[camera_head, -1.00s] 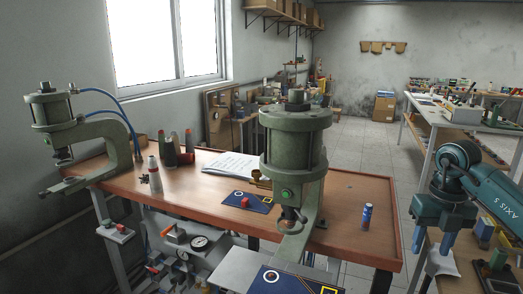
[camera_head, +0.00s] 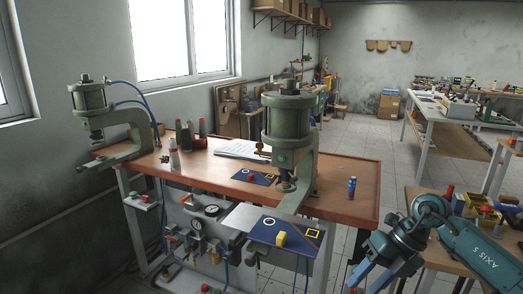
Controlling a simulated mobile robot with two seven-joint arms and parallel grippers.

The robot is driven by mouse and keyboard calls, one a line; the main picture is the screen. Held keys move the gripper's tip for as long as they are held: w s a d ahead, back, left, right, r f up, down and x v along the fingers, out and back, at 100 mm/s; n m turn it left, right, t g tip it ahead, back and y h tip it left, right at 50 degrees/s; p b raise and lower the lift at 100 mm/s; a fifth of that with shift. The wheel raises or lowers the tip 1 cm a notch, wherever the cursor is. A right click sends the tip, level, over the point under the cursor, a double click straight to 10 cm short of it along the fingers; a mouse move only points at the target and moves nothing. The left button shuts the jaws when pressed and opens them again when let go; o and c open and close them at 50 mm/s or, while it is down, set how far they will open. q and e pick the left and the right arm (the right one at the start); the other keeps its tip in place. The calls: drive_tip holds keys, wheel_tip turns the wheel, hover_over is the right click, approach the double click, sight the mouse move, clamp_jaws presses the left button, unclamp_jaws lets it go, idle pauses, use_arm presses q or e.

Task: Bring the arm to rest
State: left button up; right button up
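My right arm (camera_head: 436,220) comes in from the lower right, bent, with its lower links pointing down and to the left. My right gripper (camera_head: 383,284) is at the bottom edge of the picture, its two blue fingers apart, with nothing seen between them; the tips are partly cut off. It is right of the near press and in front of the wooden table (camera_head: 350,210), touching nothing that I can see. My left gripper and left arm are out of view.
A green press (camera_head: 288,125) stands at the table's front, another press (camera_head: 97,105) at its left end. A yellow block (camera_head: 281,239) lies on a blue mat (camera_head: 262,231), a red block (camera_head: 251,177) on another. A can (camera_head: 351,187) stands near the right edge. A side bench (camera_head: 440,252) is beside my arm.

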drive_tip(key=s+a+r+m+t+y, duration=0.1)
drive_tip(key=s+a+m+t+y, duration=0.2)
drive_tip(key=a+m+t+y, duration=0.45)
drive_tip(key=s+a+m+t+y, duration=0.2)
drive_tip(key=a+m+y, duration=0.25)
drive_tip(key=a, duration=0.65)
drive_tip(key=s+d+f+m+h, duration=0.3)
drive_tip(key=s+f+m+h, duration=0.3)
drive_tip(key=f+m, duration=0.4)
drive_tip(key=s+d+f+m+h, duration=0.4)
drive_tip(key=s+f+m+h, duration=0.3)
drive_tip(key=f+m, duration=0.3)
drive_tip(key=shift+f+m+t+h+p, duration=0.2)
drive_tip(key=shift+m+t+h+p, duration=0.25)
drive_tip(key=shift+h, duration=0.35)
